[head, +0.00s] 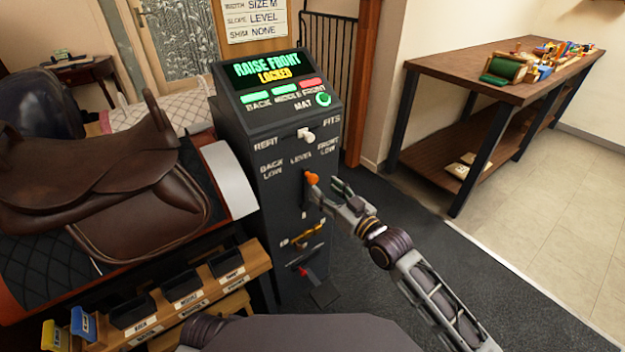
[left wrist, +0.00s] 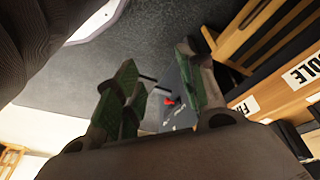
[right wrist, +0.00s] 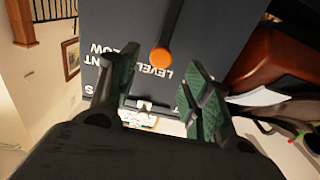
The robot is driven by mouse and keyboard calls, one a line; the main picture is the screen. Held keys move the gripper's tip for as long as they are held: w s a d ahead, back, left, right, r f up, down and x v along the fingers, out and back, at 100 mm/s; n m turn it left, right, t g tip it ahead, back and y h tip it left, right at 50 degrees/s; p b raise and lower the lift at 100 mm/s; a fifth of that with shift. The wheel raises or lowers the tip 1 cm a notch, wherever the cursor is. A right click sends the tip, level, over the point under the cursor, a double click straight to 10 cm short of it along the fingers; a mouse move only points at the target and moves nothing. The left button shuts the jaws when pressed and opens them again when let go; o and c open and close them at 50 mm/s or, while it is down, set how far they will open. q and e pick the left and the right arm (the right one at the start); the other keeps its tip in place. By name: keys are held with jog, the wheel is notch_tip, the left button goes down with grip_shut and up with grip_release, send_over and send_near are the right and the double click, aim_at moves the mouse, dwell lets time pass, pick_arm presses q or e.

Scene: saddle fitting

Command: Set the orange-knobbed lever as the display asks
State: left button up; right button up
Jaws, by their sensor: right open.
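The orange knob (head: 312,179) of the lever is on the front of the dark cabinet, just below the word LEVEL, between BACK LOW and FRONT LOW. The display (head: 268,69) reads RAISE FRONT, LOCKED. My right gripper (head: 328,186) is open, close to the right of the knob. In the right wrist view the orange knob (right wrist: 160,57) shows in the gap between the open fingers (right wrist: 160,80), on its dark rod; contact cannot be told. My left gripper is outside the head view; in the left wrist view its fingers (left wrist: 160,95) are apart and empty.
A yellow handle (head: 306,235) and a red lever (head: 304,271) are below. The saddle (head: 110,175) stands at left, above a rack of labelled bins (head: 185,290). Floor is free at right, before the workbench (head: 500,72).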

aim_at(315, 180)
jog(key=shift+x, duration=1.2)
pick_arm(q)
jog(key=shift+d+r+t+b, duration=0.15)
jog(key=shift+r+b, duration=0.25)
jog(key=shift+r, duration=0.2)
jog(key=shift+d+r+t+b, duration=0.15)
jog(key=shift+r+b, duration=0.2)
jog(key=shift+r, duration=0.25)
pick_arm(e)
jog(key=shift+x, duration=2.45)
pick_arm(q)
jog(key=shift+a, duration=0.1)
pick_arm(e)
grip_shut()
